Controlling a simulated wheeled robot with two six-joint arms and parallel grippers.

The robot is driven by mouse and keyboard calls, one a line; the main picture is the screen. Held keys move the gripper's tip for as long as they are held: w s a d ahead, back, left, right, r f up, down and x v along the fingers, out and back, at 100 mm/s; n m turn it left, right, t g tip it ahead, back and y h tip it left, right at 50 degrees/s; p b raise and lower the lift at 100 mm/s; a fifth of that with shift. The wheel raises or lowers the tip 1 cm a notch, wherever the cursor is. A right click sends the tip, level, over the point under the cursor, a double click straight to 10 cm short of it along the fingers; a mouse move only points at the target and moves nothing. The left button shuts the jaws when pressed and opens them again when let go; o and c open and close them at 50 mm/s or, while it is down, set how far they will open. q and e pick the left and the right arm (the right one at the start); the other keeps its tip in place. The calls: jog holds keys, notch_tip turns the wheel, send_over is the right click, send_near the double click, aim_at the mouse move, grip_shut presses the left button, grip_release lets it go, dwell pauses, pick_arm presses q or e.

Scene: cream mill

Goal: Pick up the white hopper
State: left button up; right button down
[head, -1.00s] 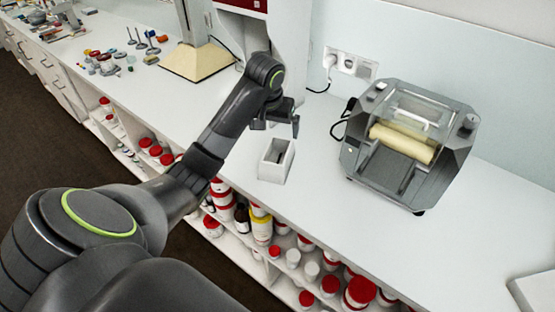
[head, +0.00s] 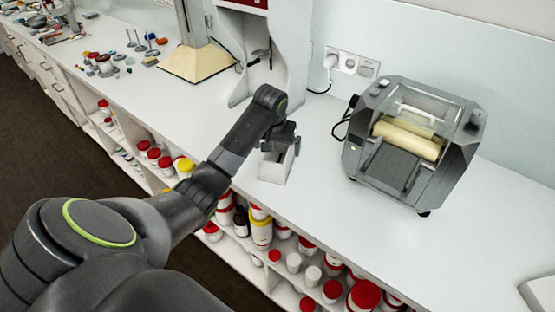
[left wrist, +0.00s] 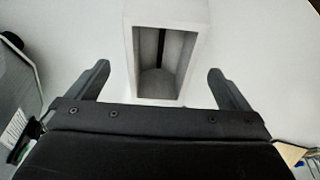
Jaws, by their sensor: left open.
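The white hopper is a small open-topped box (head: 273,172) standing on the white counter in the head view, partly covered by my left gripper (head: 279,145). In the left wrist view the hopper (left wrist: 188,12) shows from above, with a dark grey inside. My left gripper (left wrist: 160,85) is open there, one finger on each side of the hopper. The fingers look apart from its walls, and how far down they reach is hard to tell. My right gripper is not in view.
A grey mill with cream rollers (head: 411,142) stands to the right on the counter (head: 330,215). A white machine (head: 285,55) rises behind the hopper. Wall sockets (head: 352,62) and cables are at the back. Shelves below hold several red-lidded jars (head: 365,295).

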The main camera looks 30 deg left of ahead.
aim_at(278, 160)
pick_arm(q)
jog(key=shift+p+x, duration=0.7)
jog(key=shift+x, duration=2.15)
jog(key=shift+w+f+p, duration=0.1)
jog(key=shift+f+p, duration=0.05)
jog(key=shift+p, duration=0.15)
jog(key=c, duration=1)
jog(key=shift+b, duration=0.5)
jog(key=shift+r+b, duration=1.35)
jog(key=shift+r, duration=3.3)
